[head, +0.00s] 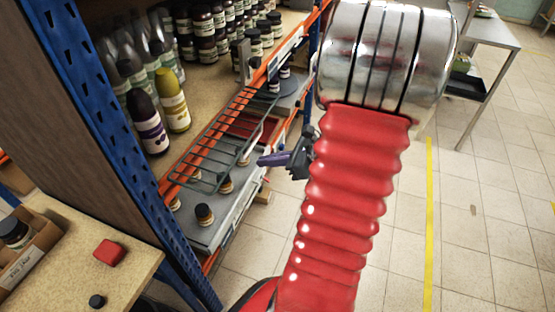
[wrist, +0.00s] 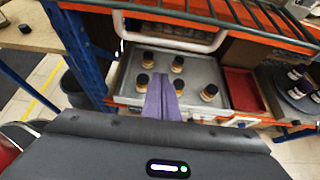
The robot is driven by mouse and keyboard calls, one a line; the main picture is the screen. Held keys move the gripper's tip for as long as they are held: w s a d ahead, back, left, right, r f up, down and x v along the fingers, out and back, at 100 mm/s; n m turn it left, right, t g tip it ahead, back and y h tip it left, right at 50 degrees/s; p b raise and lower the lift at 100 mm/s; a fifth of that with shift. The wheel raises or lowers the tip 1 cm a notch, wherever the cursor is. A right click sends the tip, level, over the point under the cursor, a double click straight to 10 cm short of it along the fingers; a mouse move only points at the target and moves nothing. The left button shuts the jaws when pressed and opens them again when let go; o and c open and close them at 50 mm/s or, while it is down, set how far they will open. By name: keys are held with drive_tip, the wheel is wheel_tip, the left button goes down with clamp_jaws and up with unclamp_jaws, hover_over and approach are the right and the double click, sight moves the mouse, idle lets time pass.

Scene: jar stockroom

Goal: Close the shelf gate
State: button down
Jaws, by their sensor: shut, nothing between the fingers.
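The shelf gate (head: 213,146) is a dark wire grid along the orange front edge of the upper shelf. In the head view it juts outward from that edge, over the lower level. In the wrist view its bars (wrist: 226,12) cross the top of the picture. My gripper (head: 260,160) is near the gate's outer edge, on the aisle side. Its purple fingers are together and empty. In the wrist view the fingers (wrist: 162,84) point toward the shelf, below the bars. I cannot tell whether they touch the gate.
The upper shelf holds dark jars and bottles, including a yellow bottle (head: 173,100) and a purple-labelled one (head: 147,122). Below, a grey tray (wrist: 130,83) holds several small jars beside a red tray (wrist: 243,88). A blue upright (head: 120,128) stands left. The tiled floor at right is open.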

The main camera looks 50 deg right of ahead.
drive_tip(key=r, duration=0.1)
drive_tip(key=w+r, duration=0.1)
drive_tip(key=r, duration=0.1)
drive_tip(key=shift+w+a+r, duration=0.2)
drive_tip(key=shift+w+a, duration=0.05)
drive_tip(key=shift+a, duration=0.05)
drive_tip(key=shift+d+r, duration=0.1)
drive_tip(key=shift+r, duration=0.05)
idle(0.5)
